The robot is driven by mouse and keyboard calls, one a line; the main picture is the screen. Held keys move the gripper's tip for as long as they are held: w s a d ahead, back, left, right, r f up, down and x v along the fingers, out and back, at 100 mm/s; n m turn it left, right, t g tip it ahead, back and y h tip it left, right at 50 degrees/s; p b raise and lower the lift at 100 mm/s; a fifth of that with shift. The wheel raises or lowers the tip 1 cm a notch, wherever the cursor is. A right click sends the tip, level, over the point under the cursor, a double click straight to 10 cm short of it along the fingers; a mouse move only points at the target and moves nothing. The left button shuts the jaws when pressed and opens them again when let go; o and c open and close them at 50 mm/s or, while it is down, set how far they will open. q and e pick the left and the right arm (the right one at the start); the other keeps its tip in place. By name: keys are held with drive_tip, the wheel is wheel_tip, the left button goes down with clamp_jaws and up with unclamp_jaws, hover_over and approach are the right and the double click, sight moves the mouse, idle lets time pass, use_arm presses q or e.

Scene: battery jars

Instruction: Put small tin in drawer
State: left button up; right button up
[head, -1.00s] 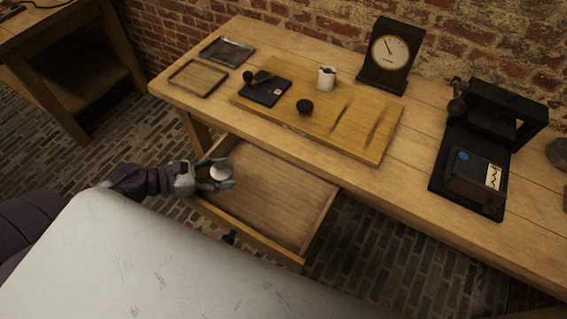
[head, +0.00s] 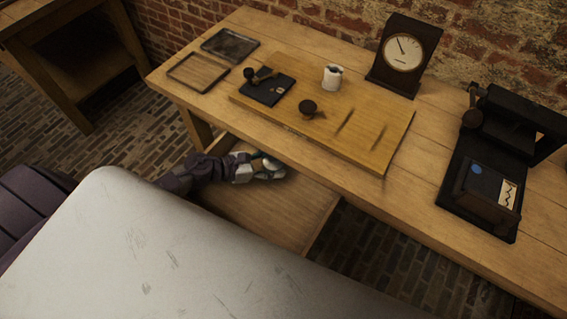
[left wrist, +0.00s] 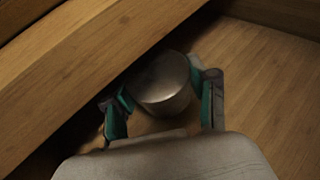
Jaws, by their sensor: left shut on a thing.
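The small tin (left wrist: 162,82) is a round silver can with a flat lid. In the left wrist view it sits between the two green-padded fingers of my left gripper (left wrist: 165,105), which is shut on it. In the head view my left gripper (head: 268,168) is inside the open drawer (head: 285,207), close to the table's front edge, and mostly covers the tin. The drawer's wooden floor lies below the tin; I cannot tell if they touch. My right gripper is in neither view.
The wooden table (head: 440,155) overhangs the drawer's back. On it stand a board (head: 365,130), a white cup (head: 332,77), a clock (head: 402,52), two shallow trays (head: 198,73) and a dark device (head: 487,190). The drawer's right part is clear.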

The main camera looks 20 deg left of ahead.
sight(283, 165)
use_arm(q)
drive_tip(key=x, duration=0.3)
drive_tip(key=shift+d+f, duration=0.1)
drive_tip(key=shift+f, duration=0.3)
drive_tip(key=shift+w+d+f, duration=0.15)
drive_tip(key=shift+w+f, duration=0.05)
drive_tip(key=shift+s, duration=0.1)
drive_tip(key=shift+f, duration=0.15)
drive_tip(key=o, duration=1.2)
drive_tip(key=shift+c, duration=0.2)
